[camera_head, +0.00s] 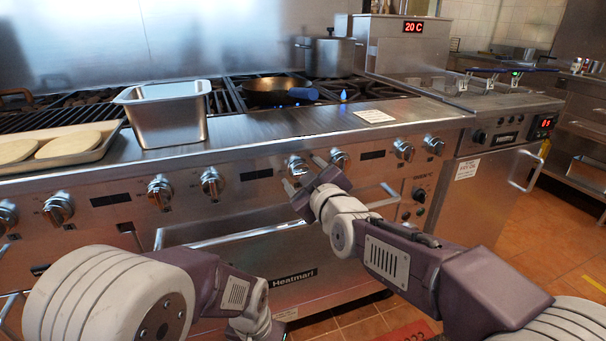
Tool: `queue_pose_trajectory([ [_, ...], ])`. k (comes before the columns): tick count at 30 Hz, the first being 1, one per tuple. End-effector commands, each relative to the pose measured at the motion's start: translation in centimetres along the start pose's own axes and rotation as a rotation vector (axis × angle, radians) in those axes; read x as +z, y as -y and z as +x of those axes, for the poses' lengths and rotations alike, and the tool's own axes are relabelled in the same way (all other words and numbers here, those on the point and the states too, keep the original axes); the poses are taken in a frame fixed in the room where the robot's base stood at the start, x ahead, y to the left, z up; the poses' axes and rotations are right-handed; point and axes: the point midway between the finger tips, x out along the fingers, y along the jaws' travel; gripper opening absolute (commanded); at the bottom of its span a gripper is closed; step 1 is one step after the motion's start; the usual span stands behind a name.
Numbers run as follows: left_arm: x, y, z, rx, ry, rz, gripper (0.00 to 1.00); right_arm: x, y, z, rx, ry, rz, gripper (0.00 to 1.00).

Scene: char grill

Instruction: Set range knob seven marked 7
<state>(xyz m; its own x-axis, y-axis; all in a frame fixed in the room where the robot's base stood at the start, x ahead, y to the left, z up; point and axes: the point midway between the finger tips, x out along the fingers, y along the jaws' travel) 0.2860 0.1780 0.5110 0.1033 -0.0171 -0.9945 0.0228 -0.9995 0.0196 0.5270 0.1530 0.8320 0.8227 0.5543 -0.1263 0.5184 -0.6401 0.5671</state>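A row of silver round knobs runs along the range's front panel. Their number marks are too small to read, so I cannot tell which is marked 7. My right gripper (303,174) is open, its two thin fingers spread in front of a knob (297,164) right of the panel's middle. I cannot tell whether it touches that knob. Another knob (340,158) is just right of the fingers. Two more knobs (403,149) (434,145) are farther right. My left arm reaches down at the bottom; its fingers are not visible.
An oven handle (225,238) sticks out below the panel. A steel pan (166,112), a tray with flat breads (66,146) and a skillet (272,90) stand on top. A fryer (500,150) is at the right. Open floor lies at the right.

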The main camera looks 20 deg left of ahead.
Motion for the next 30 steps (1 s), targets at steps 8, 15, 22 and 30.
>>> queue_pose_trajectory([
  [8,0.0,0.0,-0.2,0.000,0.000,0.000,0.00,-0.1,-0.1,-0.5,0.001,0.000,0.001,0.65],
  [15,-0.2,0.0,-1.7,0.000,0.000,0.000,0.00,-0.4,-0.2,-4.9,0.000,-0.001,0.001,0.65],
  [22,-0.3,-0.1,-2.7,0.000,0.000,0.000,0.00,-0.2,-0.1,-8.6,0.000,-0.001,0.001,0.65],
  [30,-0.3,-0.1,-2.7,0.000,0.000,0.000,0.00,0.0,0.0,-9.1,0.000,0.000,0.001,0.65],
])
